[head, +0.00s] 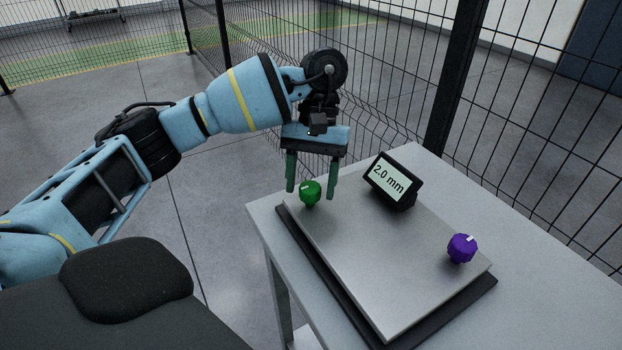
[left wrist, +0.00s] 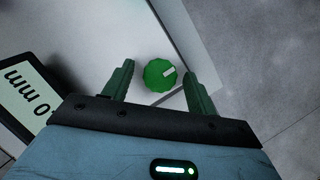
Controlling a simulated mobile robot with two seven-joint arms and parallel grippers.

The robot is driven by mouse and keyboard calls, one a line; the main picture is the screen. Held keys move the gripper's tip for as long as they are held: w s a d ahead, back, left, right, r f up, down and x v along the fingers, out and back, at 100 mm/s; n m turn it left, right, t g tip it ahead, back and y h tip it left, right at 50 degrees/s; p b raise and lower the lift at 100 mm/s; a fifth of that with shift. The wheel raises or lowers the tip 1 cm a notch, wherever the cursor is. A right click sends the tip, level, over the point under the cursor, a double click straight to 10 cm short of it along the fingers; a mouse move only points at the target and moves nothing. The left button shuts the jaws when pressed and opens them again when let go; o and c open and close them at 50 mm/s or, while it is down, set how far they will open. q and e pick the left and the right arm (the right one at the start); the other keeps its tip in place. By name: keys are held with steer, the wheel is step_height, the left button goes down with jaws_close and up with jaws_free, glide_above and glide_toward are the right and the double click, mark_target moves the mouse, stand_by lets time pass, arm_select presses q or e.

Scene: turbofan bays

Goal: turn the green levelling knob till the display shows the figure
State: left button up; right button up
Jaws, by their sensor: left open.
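In the left wrist view the fingers (left wrist: 158,78) stand apart from the knob, with a gap on both sides. The display (head: 391,180) on the plate's back edge reads 2.0 mm. My right gripper is in neither view.
A purple knob (head: 461,248) with a white mark stands at the plate's right corner. The plate lies on a dark base on a light grey table (head: 540,300). A black wire fence (head: 400,70) runs close behind the table. The table's right part is clear.

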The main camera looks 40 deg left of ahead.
arm_select(q)
steer(key=p+v, duration=0.1)
steer(key=v, duration=0.6)
steer(key=shift+w+r+p, duration=0.2)
steer(key=shift+r+p, duration=0.15)
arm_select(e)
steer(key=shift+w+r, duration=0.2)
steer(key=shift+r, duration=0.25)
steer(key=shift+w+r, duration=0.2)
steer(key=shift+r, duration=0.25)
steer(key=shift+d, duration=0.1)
